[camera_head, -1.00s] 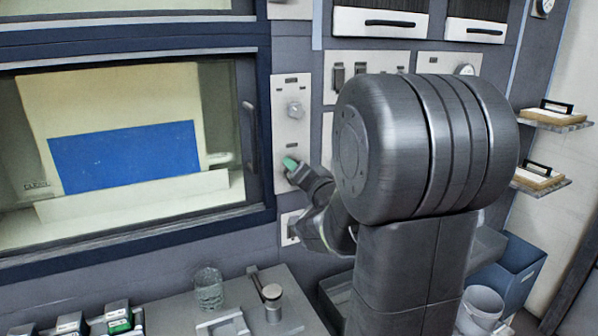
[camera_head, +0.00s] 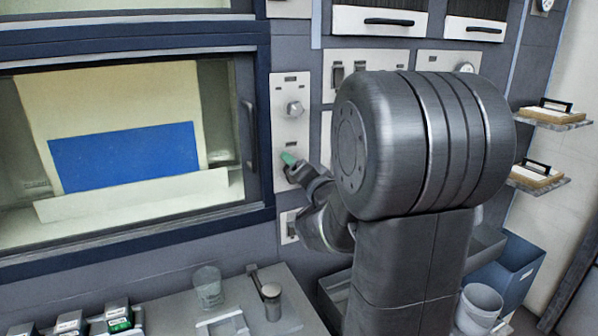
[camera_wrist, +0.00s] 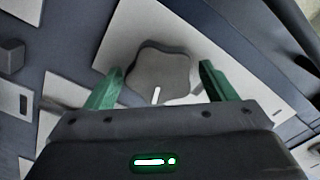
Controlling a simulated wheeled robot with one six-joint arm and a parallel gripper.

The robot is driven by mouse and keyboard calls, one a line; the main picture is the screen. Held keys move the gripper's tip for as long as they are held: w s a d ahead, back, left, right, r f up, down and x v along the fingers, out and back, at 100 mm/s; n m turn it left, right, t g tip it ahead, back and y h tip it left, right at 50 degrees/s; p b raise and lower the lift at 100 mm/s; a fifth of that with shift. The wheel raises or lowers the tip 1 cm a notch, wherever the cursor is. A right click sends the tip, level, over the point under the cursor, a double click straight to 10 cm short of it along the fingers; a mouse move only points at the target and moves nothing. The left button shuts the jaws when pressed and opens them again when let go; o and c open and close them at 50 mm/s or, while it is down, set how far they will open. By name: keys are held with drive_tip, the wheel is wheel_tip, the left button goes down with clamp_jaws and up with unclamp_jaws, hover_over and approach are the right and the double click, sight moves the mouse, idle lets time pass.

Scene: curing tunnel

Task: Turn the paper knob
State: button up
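A grey lobed knob (camera_wrist: 160,74) with a white pointer mark sits on a pale panel in the wrist view. My gripper (camera_wrist: 162,84) is open, with one green finger on each side of this knob and a small gap visible at each side. In the head view, my gripper (camera_head: 288,160) is at the lower part of the narrow control panel (camera_head: 291,82), hiding the knob there. Another knob (camera_head: 294,109) is higher on the same panel and clear of my gripper. The labels are too small to read, so I cannot tell which one is named for paper.
Left of the panel is a window (camera_head: 262,190) with a handle (camera_head: 250,135), showing a sheet with a blue area (camera_head: 125,157). A glass (camera_head: 208,287) and several small boxes stand on the bench (camera_head: 180,310) below. Blue bins (camera_head: 515,270) are at right.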

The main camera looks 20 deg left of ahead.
drive_tip(key=b+v, duration=0.1)
drive_tip(key=v, duration=1.3)
drive_tip(key=shift+w+a, duration=0.1)
drive_tip(key=shift+a, duration=0.1)
drive_tip(key=p+x, duration=0.1)
drive_tip(key=x, duration=1.2)
drive_tip(key=shift+w+a, duration=0.2)
drive_tip(key=shift+w, duration=0.05)
